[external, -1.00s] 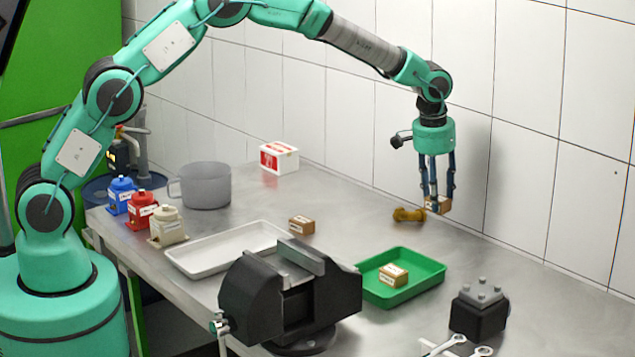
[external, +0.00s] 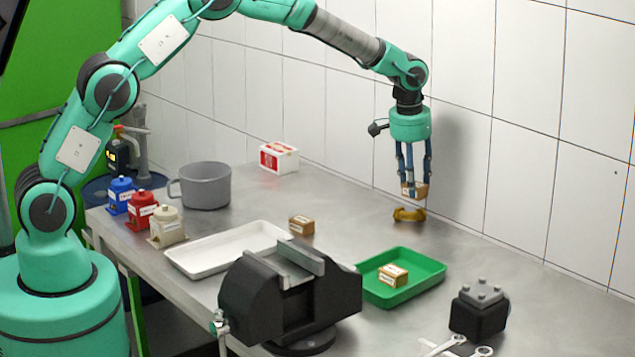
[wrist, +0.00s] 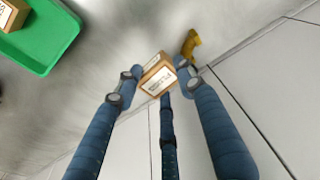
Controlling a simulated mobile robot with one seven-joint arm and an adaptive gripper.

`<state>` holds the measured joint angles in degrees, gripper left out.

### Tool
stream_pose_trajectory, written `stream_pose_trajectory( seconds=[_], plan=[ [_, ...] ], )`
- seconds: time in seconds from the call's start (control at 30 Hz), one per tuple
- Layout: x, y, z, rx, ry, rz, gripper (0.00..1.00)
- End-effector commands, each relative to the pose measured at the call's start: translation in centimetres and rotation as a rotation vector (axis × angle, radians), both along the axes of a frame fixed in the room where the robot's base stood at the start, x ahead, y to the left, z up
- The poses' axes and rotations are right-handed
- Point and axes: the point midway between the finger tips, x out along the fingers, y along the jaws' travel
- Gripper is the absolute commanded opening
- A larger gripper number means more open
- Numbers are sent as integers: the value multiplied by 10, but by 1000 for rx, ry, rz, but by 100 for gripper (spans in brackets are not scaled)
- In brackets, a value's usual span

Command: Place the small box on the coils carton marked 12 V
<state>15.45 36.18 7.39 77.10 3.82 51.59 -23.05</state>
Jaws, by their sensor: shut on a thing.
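My gripper (external: 413,185) is shut on a small brown box (external: 417,192) with a white label, held above the back of the bench near the wall. The wrist view shows the box (wrist: 158,78) between the blue fingers; its print is too small to read. One brown carton (external: 301,225) stands on the bench beside the white tray. Another brown carton (external: 393,276) lies in the green tray (external: 431,283). I cannot read which carton is marked 12 V. Both are left of and nearer the camera than my gripper.
A yellow fitting (external: 409,215) lies just below the held box. A black vise (external: 245,295) stands in front, the white tray (external: 190,262) behind it. A black block (external: 480,312) and wrenches (external: 445,345) are at the right. A grey pot (external: 205,187) and a red-white box (external: 279,158) stand behind.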

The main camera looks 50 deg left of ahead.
Motion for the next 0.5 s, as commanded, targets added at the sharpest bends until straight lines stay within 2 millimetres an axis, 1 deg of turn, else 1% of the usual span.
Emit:
stream_pose_trajectory(
  seconds=[0.03, 0.17, 0.2, 0.27, 0.3, 0.37, 0.4, 0.47, 0.5],
  plan=[
    [2, 22, 2, 0, 0, 14, 12],
    [4, 75, 4, 0, 3, 40, 12],
    [4, 93, 4, 1, 3, 49, 12],
    [3, 117, 6, 0, 3, 61, 12],
    [3, 133, 6, 1, 3, 68, 12],
    [1, 158, 6, 1, 4, 81, 12],
    [-1, 175, 7, 1, 4, 89, 12],
    [-4, 199, 8, 0, 5, 102, 12],
    [-7, 215, 8, 1, 6, 109, 12]
  ],
)
